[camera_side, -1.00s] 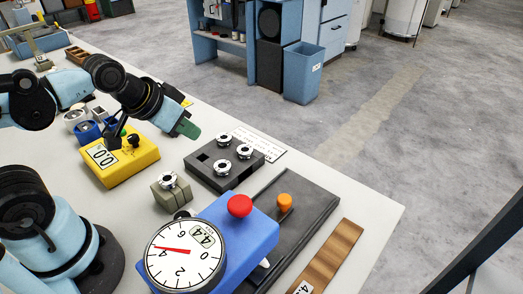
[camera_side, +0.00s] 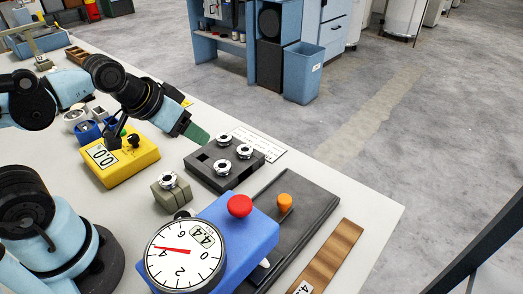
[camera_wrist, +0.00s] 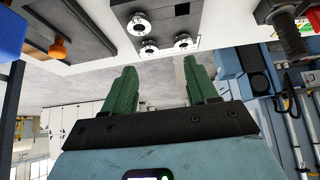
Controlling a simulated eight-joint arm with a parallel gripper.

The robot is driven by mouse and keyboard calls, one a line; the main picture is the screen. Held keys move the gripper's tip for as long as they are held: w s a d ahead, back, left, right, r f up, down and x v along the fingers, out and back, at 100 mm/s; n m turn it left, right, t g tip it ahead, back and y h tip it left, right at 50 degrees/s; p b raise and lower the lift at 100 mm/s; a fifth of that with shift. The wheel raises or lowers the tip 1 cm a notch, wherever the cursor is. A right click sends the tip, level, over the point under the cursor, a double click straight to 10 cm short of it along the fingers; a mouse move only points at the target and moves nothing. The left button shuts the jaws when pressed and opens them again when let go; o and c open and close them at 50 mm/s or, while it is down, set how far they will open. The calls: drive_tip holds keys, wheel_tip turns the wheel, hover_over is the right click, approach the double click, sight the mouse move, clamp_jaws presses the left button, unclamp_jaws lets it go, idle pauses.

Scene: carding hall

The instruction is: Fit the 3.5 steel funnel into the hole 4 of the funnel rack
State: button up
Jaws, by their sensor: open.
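Another steel funnel (camera_side: 168,179) sits on a small grey-green block (camera_side: 172,197) left of the rack. I cannot read any size or hole number. My gripper (camera_side: 198,135) has green fingers, is open and empty, and hovers by the rack's far left corner. In the wrist view, my gripper (camera_wrist: 160,82) shows spread fingers below the rack's funnels (camera_wrist: 148,48).
A blue dial gauge (camera_side: 239,228) with a red knob reads 4.4, beside a dark plate (camera_side: 312,211) with an orange knob. A yellow box (camera_side: 123,160) reading 0.0 stands left. A printed sheet (camera_side: 259,143) lies behind the rack. A wooden strip (camera_side: 335,253) lies at the right edge.

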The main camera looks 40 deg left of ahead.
drive_tip(key=shift+o, duration=1)
wheel_tip(320, 180, up, 3)
drive_tip(key=n+g, duration=0.2)
drive_tip(key=g, duration=0.5)
hover_over(166, 179)
drive_tip(key=shift+s+d+f, duration=0.1)
drive_tip(key=shift+d+f, duration=0.05)
drive_tip(key=shift+f, duration=1.45)
drive_tip(key=shift+d+f, duration=0.1)
drive_tip(key=shift+f, duration=1.5)
drive_tip(key=shift+a+f, duration=0.15)
drive_tip(key=shift+f, duration=0.65)
drive_tip(key=shift+a+f, duration=0.1)
drive_tip(key=shift+f, duration=1.7)
